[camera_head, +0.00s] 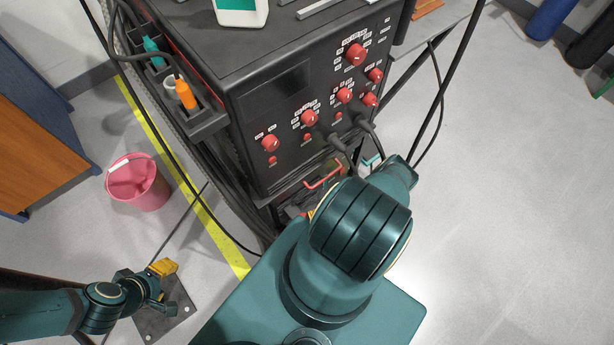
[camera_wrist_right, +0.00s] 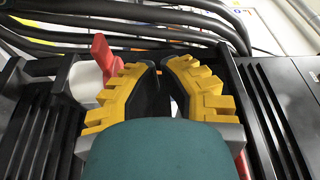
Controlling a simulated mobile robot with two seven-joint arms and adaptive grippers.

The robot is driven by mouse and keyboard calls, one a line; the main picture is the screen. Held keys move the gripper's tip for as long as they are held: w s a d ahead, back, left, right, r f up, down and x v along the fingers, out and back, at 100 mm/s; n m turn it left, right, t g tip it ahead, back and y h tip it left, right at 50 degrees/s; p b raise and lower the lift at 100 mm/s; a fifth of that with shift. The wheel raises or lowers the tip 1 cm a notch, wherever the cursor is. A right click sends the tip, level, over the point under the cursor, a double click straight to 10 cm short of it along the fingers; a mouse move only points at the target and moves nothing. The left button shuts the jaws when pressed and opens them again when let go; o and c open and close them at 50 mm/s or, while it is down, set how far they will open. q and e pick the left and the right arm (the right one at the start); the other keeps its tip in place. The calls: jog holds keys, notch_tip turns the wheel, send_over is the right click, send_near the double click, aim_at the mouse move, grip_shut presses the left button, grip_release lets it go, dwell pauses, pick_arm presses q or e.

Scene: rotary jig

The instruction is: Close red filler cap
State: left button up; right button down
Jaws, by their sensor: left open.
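In the right wrist view a red lever-like part (camera_wrist_right: 103,54) stands at a white cylinder (camera_wrist_right: 86,80), left of my right gripper; I cannot tell whether this is the red filler cap. My right gripper (camera_wrist_right: 161,68) has yellow fingers with dark pads. Their tips are close together with a narrow gap, and nothing is visibly held. It looks apart from the red part. In the head view my right arm hides most of this gripper. My left gripper (camera_head: 160,285) is open and empty, low at the left over the floor, far from the machine.
The black machine (camera_head: 300,90) has several red knobs on its panel. Black cables run behind the gripper in the wrist view (camera_wrist_right: 130,30), and black ribbed housings flank it. A pink bucket (camera_head: 138,186) stands on the floor.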

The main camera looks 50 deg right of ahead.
jog(key=shift+s+a+f+n+y, duration=0.2)
jog(key=shift+s+f+n+y, duration=0.1)
jog(key=shift+s+f+n, duration=0.35)
jog(key=shift+w+f, duration=0.1)
jog(key=shift+f, duration=0.15)
jog(key=shift+r, duration=0.15)
notch_tip(320, 180, up, 10)
dwell(1.1)
